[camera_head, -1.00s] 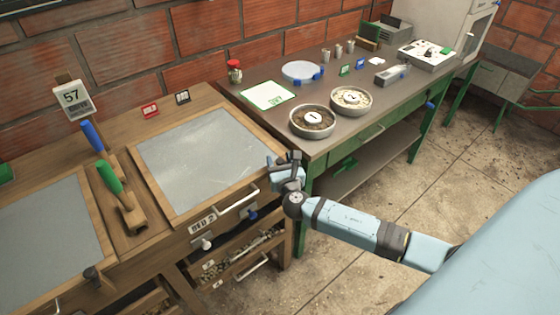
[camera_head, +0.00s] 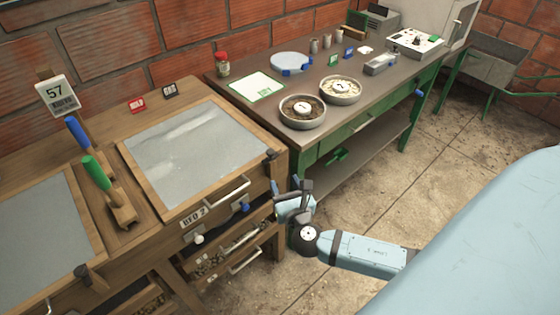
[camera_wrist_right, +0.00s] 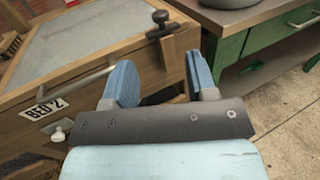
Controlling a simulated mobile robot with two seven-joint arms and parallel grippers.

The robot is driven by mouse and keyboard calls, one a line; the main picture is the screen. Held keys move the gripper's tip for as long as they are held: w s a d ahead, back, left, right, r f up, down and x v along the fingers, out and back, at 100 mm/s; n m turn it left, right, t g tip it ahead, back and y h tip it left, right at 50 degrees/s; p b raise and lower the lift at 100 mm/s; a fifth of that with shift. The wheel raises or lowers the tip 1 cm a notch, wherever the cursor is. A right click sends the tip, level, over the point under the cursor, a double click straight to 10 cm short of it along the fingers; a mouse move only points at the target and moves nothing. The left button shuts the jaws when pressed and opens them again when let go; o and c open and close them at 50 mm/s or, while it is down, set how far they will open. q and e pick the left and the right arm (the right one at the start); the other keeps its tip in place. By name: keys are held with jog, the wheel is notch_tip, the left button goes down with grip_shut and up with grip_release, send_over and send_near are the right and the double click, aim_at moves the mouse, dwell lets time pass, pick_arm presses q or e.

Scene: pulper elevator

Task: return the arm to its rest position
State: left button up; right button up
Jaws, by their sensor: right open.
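My right arm comes in from the right in the head view. Its gripper (camera_head: 292,196) is just in front of the right corner of the wooden bench, beside the BED 2 drawer front. In the right wrist view the two blue fingers (camera_wrist_right: 160,85) stand apart with nothing between them. Beyond them show the bench corner with its black knob (camera_wrist_right: 160,18), the BED 2 label (camera_wrist_right: 46,107) and a metal handle. I cannot tell whether the gripper touches the bench. My left gripper is not in view.
The wooden bench holds a grey bed panel (camera_head: 196,150) and blue- and green-handled tools (camera_head: 100,174). A green table (camera_head: 330,147) beside it carries two round pans (camera_head: 302,111), a tray and small items. Bare concrete floor (camera_head: 450,125) lies right of the table.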

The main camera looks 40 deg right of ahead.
jog(key=shift+s+a, duration=0.15)
jog(key=shift+s, duration=0.15)
dwell(0.4)
jog(key=s+a+f+m+g+y+p, duration=0.1)
jog(key=s+a+m+g+y+p, duration=0.2)
jog(key=m, duration=1.1)
jog(key=s+a+f+m+g+y+p, duration=0.1)
jog(key=s+a+m+g+y+p, duration=0.2)
jog(key=m, duration=1.2)
jog(key=s+a+y+p, duration=0.3)
jog(key=s+a, duration=0.3)
jog(key=s, duration=0.2)
jog(key=shift+a+f+p, duration=0.3)
jog(key=shift+f+p, duration=0.1)
